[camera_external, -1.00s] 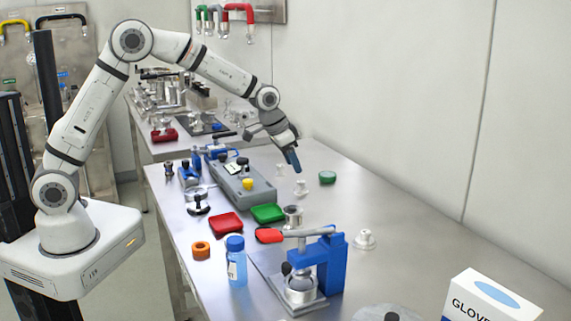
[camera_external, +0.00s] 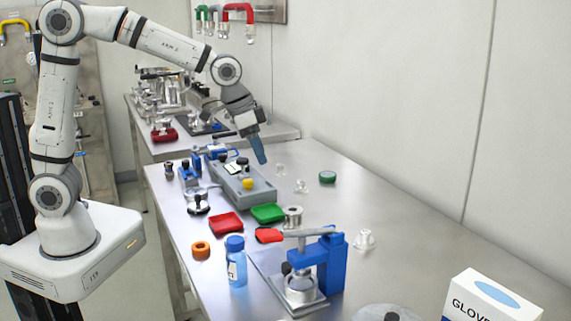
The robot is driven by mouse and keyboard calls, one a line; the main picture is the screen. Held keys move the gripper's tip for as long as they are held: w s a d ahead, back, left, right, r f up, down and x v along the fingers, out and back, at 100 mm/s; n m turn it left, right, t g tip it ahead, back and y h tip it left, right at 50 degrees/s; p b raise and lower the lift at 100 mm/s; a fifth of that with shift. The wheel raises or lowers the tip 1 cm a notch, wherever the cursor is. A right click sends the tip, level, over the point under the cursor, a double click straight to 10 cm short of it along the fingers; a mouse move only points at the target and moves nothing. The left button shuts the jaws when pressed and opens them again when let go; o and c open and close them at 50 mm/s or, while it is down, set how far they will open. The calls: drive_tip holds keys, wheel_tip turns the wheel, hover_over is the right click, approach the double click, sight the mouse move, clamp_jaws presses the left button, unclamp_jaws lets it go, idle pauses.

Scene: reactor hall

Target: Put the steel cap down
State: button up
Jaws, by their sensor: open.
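My gripper (camera_external: 261,161) is open above the far part of the bench, pointing down, with nothing visible between its fingers. Two small pale metallic pieces stand on the bench to its right: one close by (camera_external: 280,170) and one a little nearer the camera (camera_external: 301,187). Another silvery flanged piece (camera_external: 364,239) stands to the right of the blue press. A short steel cylinder (camera_external: 293,216) stands behind the press. I cannot tell which of these is the steel cap.
A green round piece (camera_external: 327,177) stands at right. The bench's right side is mostly clear.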

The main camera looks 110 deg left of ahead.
drive_tip(key=s+d+r+m+h, duration=0.1)
drive_tip(key=s+d, duration=0.4)
drive_tip(key=d, duration=0.3)
drive_tip(key=s+d+r+m, duration=0.15)
drive_tip(key=s+d, duration=0.25)
drive_tip(key=d, duration=0.5)
drive_tip(key=s+d+f+m, duration=0.2)
drive_tip(key=s+d+f, duration=0.1)
drive_tip(key=s+d, duration=0.5)
drive_tip(key=s, duration=0.3)
drive_tip(key=shift+s+f+m+g+h, duration=0.2)
drive_tip(key=shift+f+m+g+h, duration=0.1)
drive_tip(key=shift+f+m+h, duration=0.1)
drive_tip(key=shift+c, duration=0.4)
